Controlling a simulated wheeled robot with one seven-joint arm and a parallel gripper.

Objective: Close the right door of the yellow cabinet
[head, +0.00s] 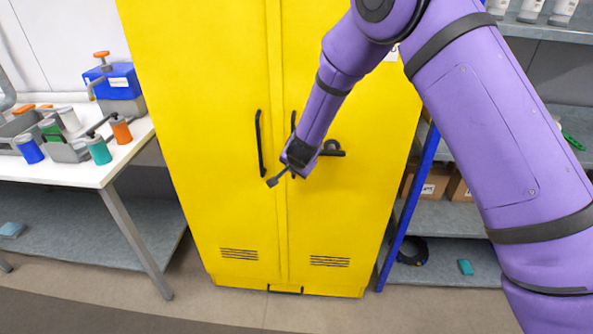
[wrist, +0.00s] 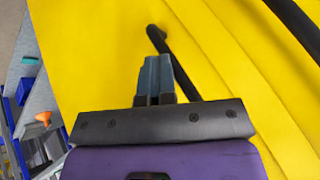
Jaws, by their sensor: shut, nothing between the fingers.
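The yellow cabinet (head: 225,70) stands upright in the middle of the head view. Its right door (head: 345,215) and left door (head: 230,195) look flush, with a narrow seam between them. A black handle (head: 259,145) is on the left door. The right door's handle (head: 293,119) is partly hidden by my arm.
A white table (head: 112,165) with bottles and a blue box (head: 112,80) stands left of the cabinet. A shelf rack with a blue post (head: 410,210) stands close on the right, holding cardboard boxes (head: 437,184). Floor (head: 220,312) shows in front of the cabinet.

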